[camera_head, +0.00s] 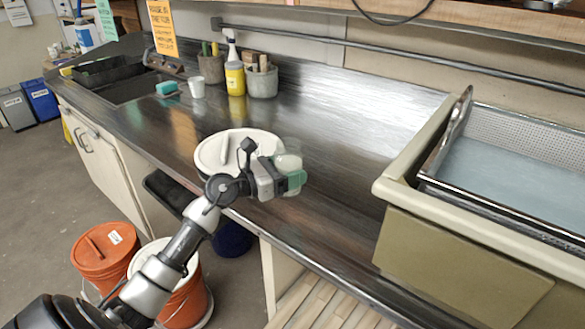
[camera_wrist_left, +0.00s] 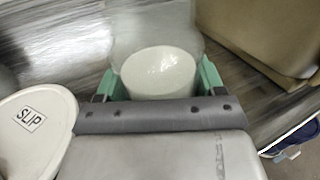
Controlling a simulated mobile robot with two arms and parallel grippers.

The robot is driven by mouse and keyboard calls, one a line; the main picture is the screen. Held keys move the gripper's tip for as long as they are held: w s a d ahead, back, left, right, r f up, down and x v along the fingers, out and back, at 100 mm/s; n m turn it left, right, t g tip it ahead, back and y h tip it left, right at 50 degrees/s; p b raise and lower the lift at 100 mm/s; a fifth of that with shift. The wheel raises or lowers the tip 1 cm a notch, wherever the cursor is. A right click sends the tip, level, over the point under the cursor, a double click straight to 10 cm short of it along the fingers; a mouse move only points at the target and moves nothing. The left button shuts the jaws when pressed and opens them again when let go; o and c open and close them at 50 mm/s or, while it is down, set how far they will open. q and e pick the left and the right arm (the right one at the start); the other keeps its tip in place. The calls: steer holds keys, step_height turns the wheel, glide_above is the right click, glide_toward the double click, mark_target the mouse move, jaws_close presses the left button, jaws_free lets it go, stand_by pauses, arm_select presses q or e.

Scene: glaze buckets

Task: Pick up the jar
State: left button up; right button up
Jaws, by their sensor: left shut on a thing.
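The jar (camera_head: 289,160) is a clear vessel with something whitish inside, over the steel counter near its front edge. My left gripper (camera_head: 286,178) reaches it from the left and is shut on it, a green finger showing at its side. In the left wrist view the jar (camera_wrist_left: 160,68) sits between the two green fingertips of my gripper (camera_wrist_left: 160,82). Its far part is faint against the counter. I cannot tell whether its base touches the counter. My right gripper is not in view.
A white lid (camera_head: 212,154) marked SLIP (camera_wrist_left: 30,118) lies close left of the jar. A large sink-like tub (camera_head: 455,255) stands to the right. A spray bottle (camera_head: 235,75), a cup (camera_head: 197,88) and tool pots are at the back. Orange buckets (camera_head: 105,250) stand on the floor.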

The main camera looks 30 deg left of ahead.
arm_select(q)
steer(key=s+d+r, duration=0.1)
steer(key=s+r, duration=0.2)
steer(key=s, duration=0.2)
steer(key=shift+s+d+r, duration=0.2)
steer(key=shift+d+r, duration=0.1)
steer(key=shift+d, duration=0.1)
steer(key=shift+s, duration=0.1)
stand_by(0.8)
